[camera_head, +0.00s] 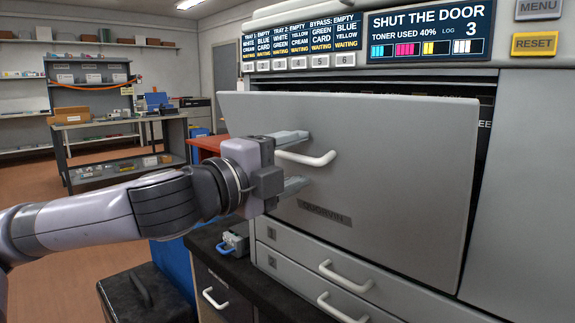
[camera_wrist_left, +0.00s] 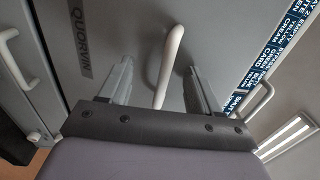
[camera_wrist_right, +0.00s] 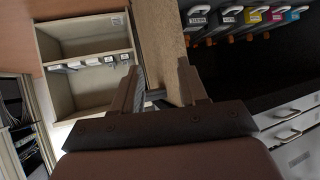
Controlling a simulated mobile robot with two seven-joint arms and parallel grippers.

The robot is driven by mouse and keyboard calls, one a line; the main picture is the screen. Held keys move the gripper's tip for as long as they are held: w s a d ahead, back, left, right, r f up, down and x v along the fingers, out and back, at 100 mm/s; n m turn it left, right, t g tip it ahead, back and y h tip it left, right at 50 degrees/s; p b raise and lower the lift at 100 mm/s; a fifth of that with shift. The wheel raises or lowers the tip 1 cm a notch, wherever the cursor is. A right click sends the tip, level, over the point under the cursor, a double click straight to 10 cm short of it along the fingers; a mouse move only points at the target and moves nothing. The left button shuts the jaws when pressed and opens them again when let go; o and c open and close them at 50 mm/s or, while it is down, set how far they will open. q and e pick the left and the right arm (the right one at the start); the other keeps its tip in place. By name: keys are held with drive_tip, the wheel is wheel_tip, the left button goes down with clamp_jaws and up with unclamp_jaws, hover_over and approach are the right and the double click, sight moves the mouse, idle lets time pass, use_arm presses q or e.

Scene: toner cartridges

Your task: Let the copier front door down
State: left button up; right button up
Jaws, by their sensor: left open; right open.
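The copier front door (camera_head: 400,150) is a large light-grey panel. Its top edge leans out from the copier, with a dark gap behind it at the top and right. Its white bar handle (camera_head: 318,159) is near the door's left side and also shows in the left wrist view (camera_wrist_left: 171,55). My left gripper (camera_head: 298,161) is at the handle, with its fingers open, one above and one below the bar. In the left wrist view the handle stands between the fingers, with space on both sides. My right gripper (camera_wrist_right: 160,92) shows only in its wrist view, open, near a brown board.
The copier screen (camera_head: 428,33) reads "SHUT THE DOOR". Paper drawers with white handles (camera_head: 345,275) lie below the door. A black counter (camera_head: 215,240) carries a small grey-blue device (camera_head: 234,240). The right wrist view shows a wooden shelf box (camera_wrist_right: 85,45) and several colour-marked cartridges (camera_wrist_right: 252,17).

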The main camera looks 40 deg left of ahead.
use_arm(q)
drive_tip(key=s+f+b, duration=0.2)
drive_tip(key=s+b, duration=0.8)
drive_tip(key=b, duration=0.3)
drive_tip(key=shift+a+f, duration=0.3)
drive_tip(key=shift+f, duration=0.1)
use_arm(e)
drive_tip(key=w+a+t+y, duration=0.1)
drive_tip(key=w+a+y, duration=0.1)
drive_tip(key=a+y, duration=0.2)
drive_tip(key=a, duration=0.3)
drive_tip(key=shift+w+f, duration=0.35)
drive_tip(key=shift+f, duration=0.05)
